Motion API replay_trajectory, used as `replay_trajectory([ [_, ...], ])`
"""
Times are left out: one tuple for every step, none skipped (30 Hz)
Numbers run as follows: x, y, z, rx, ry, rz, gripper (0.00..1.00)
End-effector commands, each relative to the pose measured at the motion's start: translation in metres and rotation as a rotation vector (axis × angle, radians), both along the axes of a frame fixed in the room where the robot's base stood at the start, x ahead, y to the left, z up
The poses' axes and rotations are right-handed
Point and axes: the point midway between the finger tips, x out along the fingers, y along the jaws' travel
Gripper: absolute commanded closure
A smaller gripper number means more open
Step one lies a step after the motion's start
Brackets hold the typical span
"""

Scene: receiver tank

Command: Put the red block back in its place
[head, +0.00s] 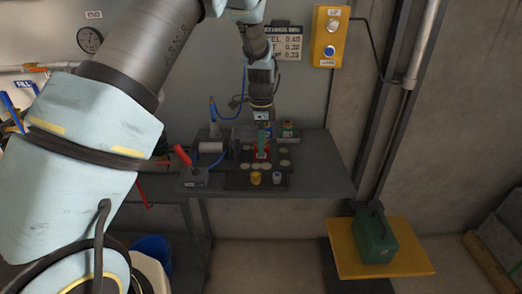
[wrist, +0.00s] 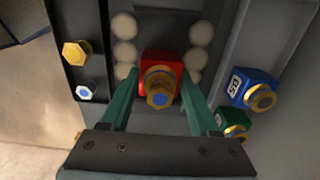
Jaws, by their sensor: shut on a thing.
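The red block (wrist: 160,62) has a brass, blue-centred fitting on top. In the wrist view it sits between the two teal fingers of my gripper (wrist: 159,84), which is shut on it. Two columns of pale round discs (wrist: 124,52) flank the block in the wrist view. I cannot tell whether the block's underside touches the tray.
A blue block (wrist: 250,88) and a green block (wrist: 233,124) stand close by on the right in the wrist view. A yellow hex piece (wrist: 76,53) and a smaller white one (wrist: 85,93) are on the left. A red-handled device (head: 185,165) stands left of the tray; the bench's right end (head: 325,170) is clear.

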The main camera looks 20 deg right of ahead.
Motion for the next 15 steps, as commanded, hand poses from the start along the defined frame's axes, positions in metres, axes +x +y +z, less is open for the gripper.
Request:
replay_trajectory([
  [0.000, 0.000, 0.001, 0.000, -0.001, 0.000, 1.00],
  [0.000, 0.000, 0.001, 0.000, -0.001, 0.000, 1.00],
  [0.000, 0.000, 0.002, 0.000, -0.001, 0.000, 1.00],
  [0.000, 0.000, 0.003, -0.002, -0.001, 0.000, 1.00],
  [0.000, 0.000, 0.004, -0.002, -0.001, 0.000, 1.00],
  [0.000, 0.000, 0.006, -0.002, -0.001, 0.000, 1.00],
  [0.000, 0.000, 0.009, -0.002, -0.001, 0.000, 1.00],
  [0.000, 0.000, 0.011, -0.002, -0.001, 0.000, 1.00],
  [0.000, -0.001, 0.014, -0.002, -0.001, -0.001, 1.00],
  [0.000, -0.001, 0.017, -0.002, -0.001, -0.001, 1.00],
  [0.000, 0.000, 0.019, -0.002, -0.001, -0.001, 1.00],
  [0.000, 0.000, 0.022, -0.002, -0.001, -0.001, 1.00],
  [0.000, 0.000, 0.025, -0.002, -0.001, -0.001, 1.00],
  [0.000, 0.000, 0.027, -0.002, -0.001, -0.001, 1.00],
  [0.000, 0.000, 0.030, -0.002, -0.001, 0.000, 1.00],
])
